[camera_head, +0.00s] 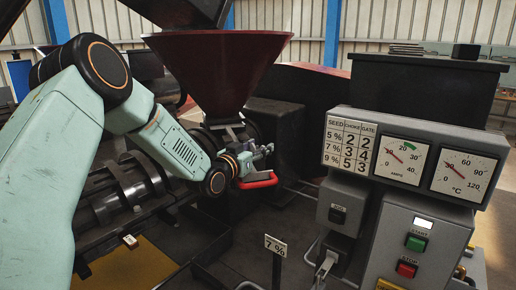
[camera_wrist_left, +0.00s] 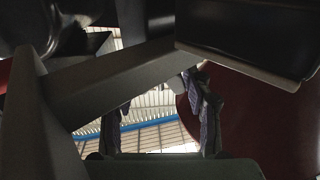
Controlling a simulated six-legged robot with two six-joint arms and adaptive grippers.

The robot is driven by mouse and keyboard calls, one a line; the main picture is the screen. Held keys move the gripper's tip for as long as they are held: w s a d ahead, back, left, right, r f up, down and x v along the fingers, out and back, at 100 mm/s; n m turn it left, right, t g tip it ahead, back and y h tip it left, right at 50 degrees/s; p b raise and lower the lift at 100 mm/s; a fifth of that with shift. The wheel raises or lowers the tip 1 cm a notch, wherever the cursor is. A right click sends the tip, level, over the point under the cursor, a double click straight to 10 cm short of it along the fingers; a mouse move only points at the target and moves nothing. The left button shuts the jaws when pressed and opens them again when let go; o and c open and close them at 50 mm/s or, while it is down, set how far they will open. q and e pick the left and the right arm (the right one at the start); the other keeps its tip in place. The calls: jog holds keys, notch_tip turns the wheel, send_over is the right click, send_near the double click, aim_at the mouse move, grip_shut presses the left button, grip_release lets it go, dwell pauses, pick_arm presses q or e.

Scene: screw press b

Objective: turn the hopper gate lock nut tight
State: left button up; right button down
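The dark red hopper cone (camera_head: 218,70) stands at the centre of the head view and also fills the right side of the wrist view (camera_wrist_left: 285,130). Its narrow neck (camera_head: 226,131) goes down behind my left wrist. My left gripper (camera_head: 264,151) is just right of and below the neck, its fingers pointing right. In the wrist view its two fingers (camera_wrist_left: 160,112) stand well apart, with nothing clearly held between them. A red handle (camera_head: 260,180) shows just below the gripper. I cannot make out the lock nut; the gate area is small and partly hidden. My right gripper is not in view.
A control panel (camera_head: 428,235) with start and stop buttons and two dials stands at the right. A chart (camera_head: 352,142) lists seed, choke and gate settings. Dark machine parts (camera_head: 125,195) lie left, close to my arm.

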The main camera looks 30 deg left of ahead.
pick_arm(q)
jog(key=c, duration=0.5)
jog(key=shift+c, duration=0.2)
